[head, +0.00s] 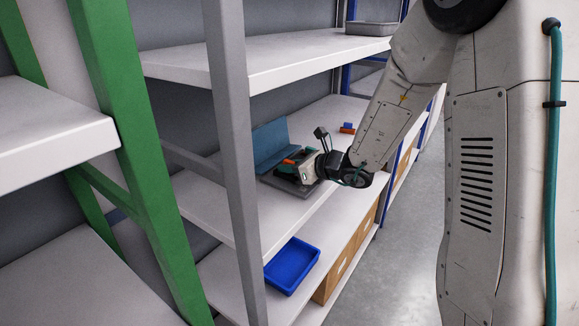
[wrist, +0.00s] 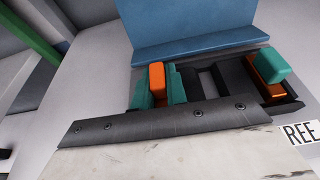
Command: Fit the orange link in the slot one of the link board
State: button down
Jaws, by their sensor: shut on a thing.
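The orange link (wrist: 157,77) stands upright between two teal finger pads in the wrist view. My gripper (wrist: 160,93) is shut on it, with a pad against each side. The dark link board (wrist: 228,82) lies just past the gripper, with slot openings to the right of the held link. The link's lower end is hidden by the pads and the dark gripper edge, so I cannot tell whether it touches the board. In the head view my gripper (head: 301,163) is over the middle shelf, at the board.
A blue upright panel (wrist: 195,32) stands behind the board. Another orange piece (wrist: 266,72) with a teal block on it sits at the board's right end. A blue bin (head: 291,266) is on the shelf below. A grey post (head: 232,150) stands left of the board.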

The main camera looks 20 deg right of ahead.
jog(key=shift+s+f, duration=0.2)
jog(key=shift+f, duration=0.3)
jog(key=shift+s+f, duration=0.2)
jog(key=shift+f, duration=0.3)
jog(key=c, duration=1.5)
grip_release()
jog(key=shift+o, duration=0.9)
jog(key=v, duration=0.4)
jog(key=r+v, duration=0.1)
jog(key=v, duration=0.1)
jog(key=shift+w+d+r, duration=0.15)
jog(key=shift+d+r, duration=0.05)
jog(key=shift+d, duration=0.1)
jog(key=shift+s+d+r, duration=0.25)
jog(key=shift+s+r, duration=0.15)
jog(key=shift+s, duration=0.1)
